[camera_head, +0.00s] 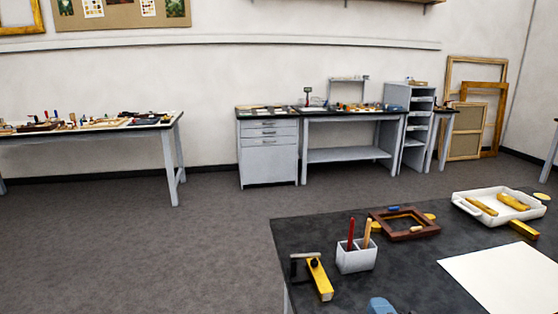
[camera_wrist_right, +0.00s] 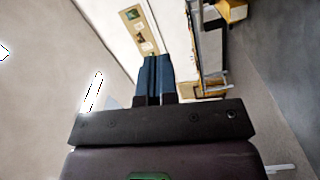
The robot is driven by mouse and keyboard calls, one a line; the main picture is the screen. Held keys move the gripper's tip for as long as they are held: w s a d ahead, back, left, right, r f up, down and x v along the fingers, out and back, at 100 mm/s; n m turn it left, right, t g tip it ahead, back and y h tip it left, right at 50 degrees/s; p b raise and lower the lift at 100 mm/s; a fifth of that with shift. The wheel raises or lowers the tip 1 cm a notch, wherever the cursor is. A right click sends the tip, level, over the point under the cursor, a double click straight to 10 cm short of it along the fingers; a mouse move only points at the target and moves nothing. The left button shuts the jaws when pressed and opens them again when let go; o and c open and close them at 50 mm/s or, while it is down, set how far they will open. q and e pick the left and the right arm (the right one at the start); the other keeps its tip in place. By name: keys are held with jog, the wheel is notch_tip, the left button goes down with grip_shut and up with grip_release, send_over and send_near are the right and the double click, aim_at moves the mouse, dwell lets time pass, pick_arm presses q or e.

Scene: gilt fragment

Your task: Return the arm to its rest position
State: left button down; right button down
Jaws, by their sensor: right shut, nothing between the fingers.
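My right gripper (camera_wrist_right: 154,78) shows in the wrist view with its two blue fingers together and nothing between them. In the head view only a small blue part of it (camera_head: 381,305) shows at the bottom edge, over the dark table (camera_head: 320,235); the rest of that arm is out of view. The wrist view looks out across the room, tilted, with walls and furniture beyond the fingers. My left gripper is in neither view.
The dark table holds a yellow-and-black tool (camera_head: 319,279), a white cup (camera_head: 356,258) with two sticks, a brown frame (camera_head: 408,233), a white tray (camera_head: 463,205) with yellow pieces and a white sheet (camera_head: 500,278). Grey floor (camera_head: 150,250) is clear left of it.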

jog(key=s+d+f+m+g+h, duration=0.1)
jog(key=f+m, duration=0.1)
jog(key=s+d+f+m+g+h, duration=0.1)
jog(key=s+d+f+m, duration=0.1)
jog(key=s+d+f+m+g+h, duration=0.1)
jog(key=s+d+f+m+g, duration=0.1)
jog(key=f, duration=0.1)
jog(key=s+d+f+m+g, duration=0.2)
jog(key=s+f+m+g, duration=0.35)
jog(key=s, duration=0.55)
jog(key=s+d+f+m+g, duration=0.3)
jog(key=s+f+m+g, duration=0.25)
jog(key=s, duration=0.55)
jog(key=w+f+t, duration=0.8)
jog(key=shift+a+f, duration=0.15)
jog(key=shift+a, duration=0.15)
